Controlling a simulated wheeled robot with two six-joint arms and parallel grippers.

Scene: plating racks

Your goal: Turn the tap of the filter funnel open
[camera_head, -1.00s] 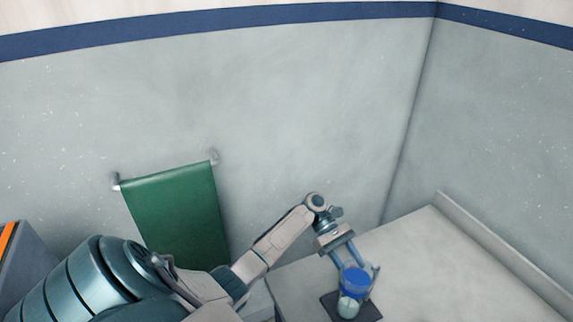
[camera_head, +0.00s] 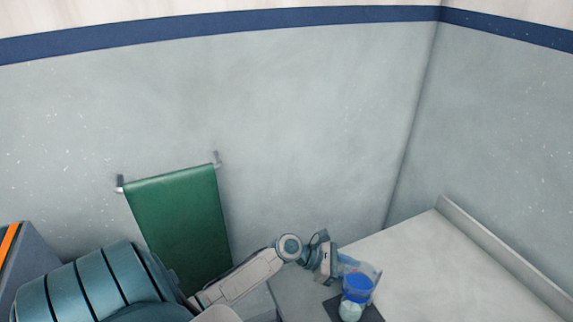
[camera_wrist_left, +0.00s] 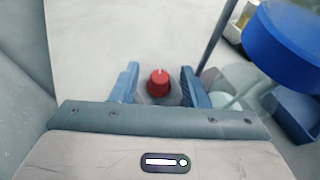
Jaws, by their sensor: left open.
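The filter funnel (camera_head: 358,285) has a blue upper part and stands over a pale round vessel (camera_head: 350,310) on a dark base (camera_head: 373,311). In the left wrist view its blue part (camera_wrist_left: 285,45) is at the upper right, beside a thin dark upright rod (camera_wrist_left: 216,40). The tap is a red knob (camera_wrist_left: 158,83) with a light mark on top. My left gripper (camera_wrist_left: 158,88) is open, with one blue finger on each side of the red knob. I cannot tell whether the fingers touch it. In the head view my left gripper (camera_head: 348,266) is just left of the funnel.
The pale worktop (camera_head: 450,260) is clear to the right of the funnel, up to a raised ledge (camera_head: 500,250). A green cloth (camera_head: 185,225) hangs on the wall. A yellowish object (camera_wrist_left: 240,20) shows behind the rod in the wrist view.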

